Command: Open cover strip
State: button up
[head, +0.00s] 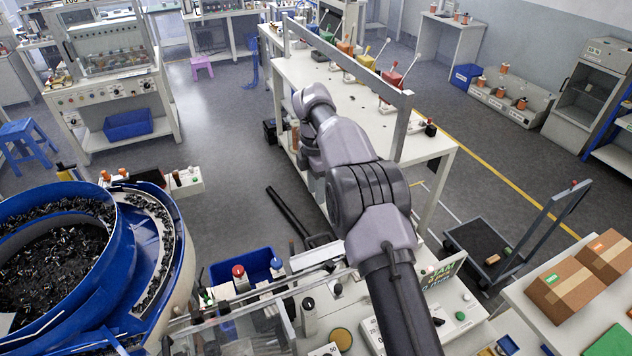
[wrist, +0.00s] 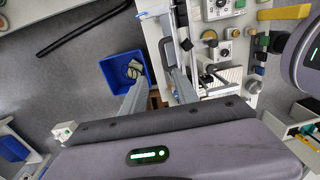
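A long narrow rail (head: 270,291) with clear and pale strips runs from the bowl feeder to the right in the head view. I cannot tell for certain which strip is the cover strip. The bowl feeder (head: 118,287), blue and full of small dark connectors, stands at the lower left. My gripper (wrist: 152,62) shows in the wrist view with its two grey fingers apart and nothing seen between them. It appears to be well above the floor and bench. In the head view my gripper is hidden behind my arm.
A blue bin (head: 246,268) sits beside the rail; it also shows in the wrist view (wrist: 106,92). A white bench (head: 345,100) with coloured levers stands behind. A trolley (head: 480,245) and cartons (head: 560,288) stand at right. Open floor (head: 225,130) lies at left centre.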

jog(key=shift+r, duration=0.7)
jog(key=shift+c, duration=0.3)
